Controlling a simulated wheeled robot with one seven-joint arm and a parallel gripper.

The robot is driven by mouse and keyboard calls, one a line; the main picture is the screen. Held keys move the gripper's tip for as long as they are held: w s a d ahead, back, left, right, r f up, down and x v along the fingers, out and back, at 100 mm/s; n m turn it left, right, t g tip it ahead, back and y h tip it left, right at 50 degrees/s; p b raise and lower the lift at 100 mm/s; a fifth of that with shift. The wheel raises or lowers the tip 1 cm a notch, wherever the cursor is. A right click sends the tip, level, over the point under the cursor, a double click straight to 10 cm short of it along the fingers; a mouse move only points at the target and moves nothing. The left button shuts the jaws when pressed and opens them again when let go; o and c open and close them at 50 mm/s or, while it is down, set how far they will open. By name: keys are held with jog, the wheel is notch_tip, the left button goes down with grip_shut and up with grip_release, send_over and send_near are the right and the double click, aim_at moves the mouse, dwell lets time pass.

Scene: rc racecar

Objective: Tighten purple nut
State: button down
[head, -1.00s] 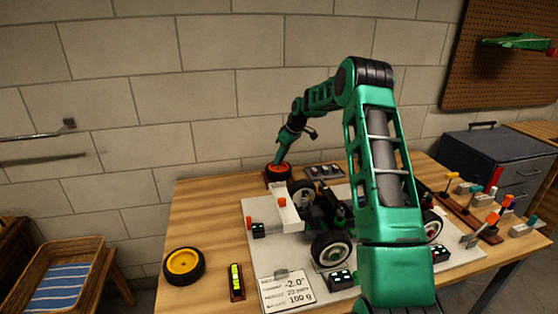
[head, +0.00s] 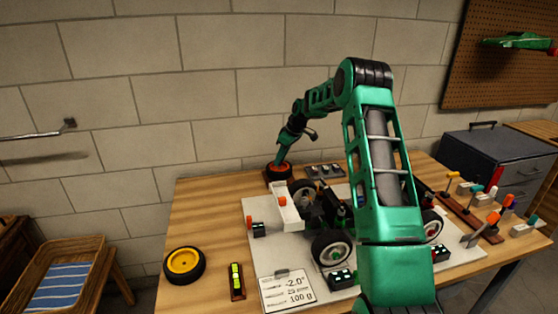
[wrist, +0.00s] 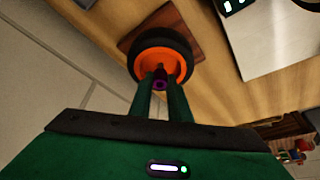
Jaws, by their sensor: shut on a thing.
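The purple nut (wrist: 159,85) shows in the wrist view between the tips of my gripper (wrist: 161,80), in front of the hub of an orange-rimmed wheel (wrist: 176,58). My gripper is shut on the nut. The wheel has a black tyre and sits on a dark wooden block (wrist: 138,36). In the head view the same orange wheel (head: 279,170) is at the back of the table, with my gripper (head: 279,161) reaching down to it. The nut is too small to make out there. How far it sits on the hub cannot be told.
The car (head: 325,215) stands on a pale board (head: 256,209) right of the wheel. A yellow-rimmed wheel (head: 184,264) and a level (head: 236,281) lie at the front left. A grey tray (head: 325,171) is behind the car. A tool rack (head: 470,215) stands at the right.

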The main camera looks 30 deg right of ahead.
jog(key=shift+f, duration=0.65)
jog(key=c, duration=1.6)
grip_release()
jog(key=shift+v, duration=5.35)
